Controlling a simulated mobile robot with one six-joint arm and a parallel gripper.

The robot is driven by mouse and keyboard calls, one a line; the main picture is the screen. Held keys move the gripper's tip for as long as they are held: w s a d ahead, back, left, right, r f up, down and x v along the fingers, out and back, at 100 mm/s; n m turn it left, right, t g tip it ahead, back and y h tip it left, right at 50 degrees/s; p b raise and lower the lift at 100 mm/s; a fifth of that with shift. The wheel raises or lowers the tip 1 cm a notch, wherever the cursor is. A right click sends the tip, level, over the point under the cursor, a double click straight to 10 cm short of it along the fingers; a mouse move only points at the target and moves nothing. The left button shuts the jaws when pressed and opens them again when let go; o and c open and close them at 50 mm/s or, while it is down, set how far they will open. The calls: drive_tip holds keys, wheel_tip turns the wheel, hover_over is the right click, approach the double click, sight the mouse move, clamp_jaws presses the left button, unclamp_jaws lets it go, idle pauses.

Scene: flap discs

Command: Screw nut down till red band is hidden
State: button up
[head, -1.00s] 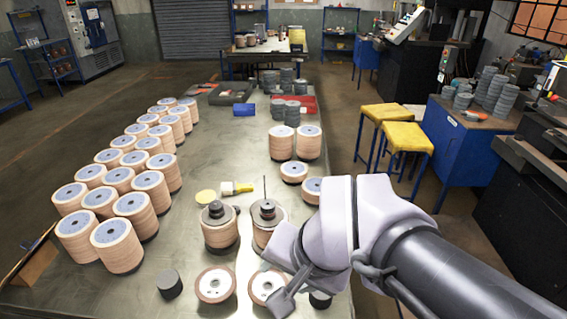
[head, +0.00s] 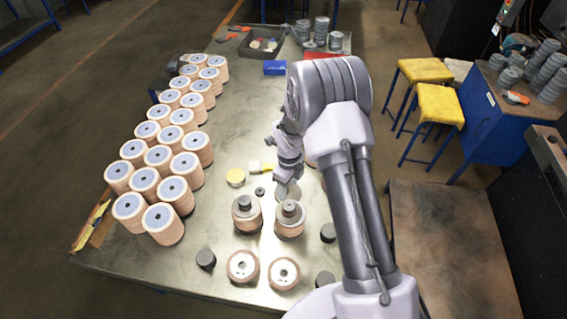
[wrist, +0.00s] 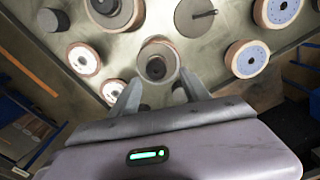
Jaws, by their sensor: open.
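Two stacks of tan discs with dark grey nuts on top stand side by side on the metal table, the left stack (head: 246,214) and the right stack (head: 290,219). My gripper (head: 286,180) is in the air by the far side of the right stack. In the wrist view my open gripper (wrist: 159,78) has its fingers spread, with the right stack (wrist: 157,62) and its dark nut just ahead of the tips. Nothing is between the fingers. The left stack (wrist: 112,12) shows at the top. I cannot make out a red band on either.
Rows of tan disc stacks (head: 163,225) fill the left side. Two single discs (head: 243,266) and dark cylinders (head: 206,258) lie at the front. A grey disc with a thin rod (wrist: 205,15) lies beyond the stacks.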

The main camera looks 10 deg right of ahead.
sight(289, 206)
drive_tip(key=s, duration=0.2)
drive_tip(key=shift+s, duration=0.4)
drive_tip(key=f, duration=0.1)
drive_tip(key=w+f+b, duration=0.1)
drive_tip(key=f, duration=0.1)
drive_tip(key=shift+w+f, duration=0.25)
drive_tip(key=shift+w, duration=0.05)
wheel_tip(289, 206, down, 4)
drive_tip(key=b, duration=0.4)
drive_tip(key=shift+s+f, duration=0.15)
drive_tip(key=shift+f, duration=0.05)
drive_tip(key=shift+s+f+b, duration=0.15)
drive_tip(key=shift+f+b, duration=0.15)
drive_tip(key=shift+b, duration=0.4)
